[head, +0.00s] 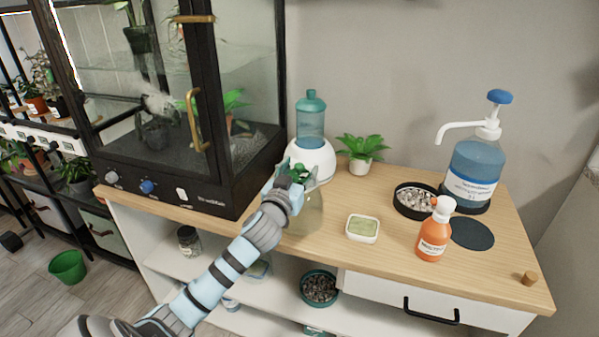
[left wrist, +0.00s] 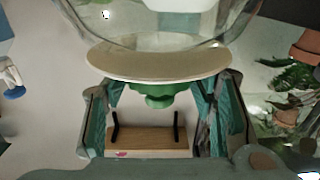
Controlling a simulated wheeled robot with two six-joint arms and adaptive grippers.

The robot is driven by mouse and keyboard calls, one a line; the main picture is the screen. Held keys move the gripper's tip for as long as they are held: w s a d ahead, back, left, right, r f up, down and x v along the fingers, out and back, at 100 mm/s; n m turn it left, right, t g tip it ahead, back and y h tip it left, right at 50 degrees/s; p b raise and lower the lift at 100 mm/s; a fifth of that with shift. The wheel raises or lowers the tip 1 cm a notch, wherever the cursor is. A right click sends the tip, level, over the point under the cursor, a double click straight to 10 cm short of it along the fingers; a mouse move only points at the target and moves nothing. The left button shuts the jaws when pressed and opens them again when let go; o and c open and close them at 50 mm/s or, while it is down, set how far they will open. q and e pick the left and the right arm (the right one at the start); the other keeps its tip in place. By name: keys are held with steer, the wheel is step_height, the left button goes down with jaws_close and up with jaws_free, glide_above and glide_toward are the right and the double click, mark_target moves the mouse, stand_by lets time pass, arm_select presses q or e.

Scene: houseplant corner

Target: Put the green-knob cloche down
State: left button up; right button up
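The green-knob cloche (head: 308,216) is a clear glass bell over the wooden counter, left of the small white dish. My left gripper (head: 297,176) is at its top, with its fingers closed on both sides of the green knob. In the left wrist view the green knob (left wrist: 158,92) sits between the two fingertips of my left gripper (left wrist: 157,100), and the clear glass spreads beyond it. My forearm and gripper hide part of the cloche in the head view. I cannot tell whether its rim touches the counter. My right gripper is not in view.
Behind stand a white-based blue bottle (head: 311,125) and potted plant (head: 361,152). The green-filled dish (head: 362,229), orange bottle (head: 434,232), pebble bowl (head: 414,202), dark round mat (head: 472,233) and pump bottle (head: 474,172) are to the right. A glass terrarium (head: 180,175) stands left.

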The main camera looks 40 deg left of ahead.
arm_select(q)
steer(key=shift+o, duration=0.4)
steer(key=p+v, duration=0.1)
steer(key=v, duration=1.1)
steer(key=shift+r, duration=0.1)
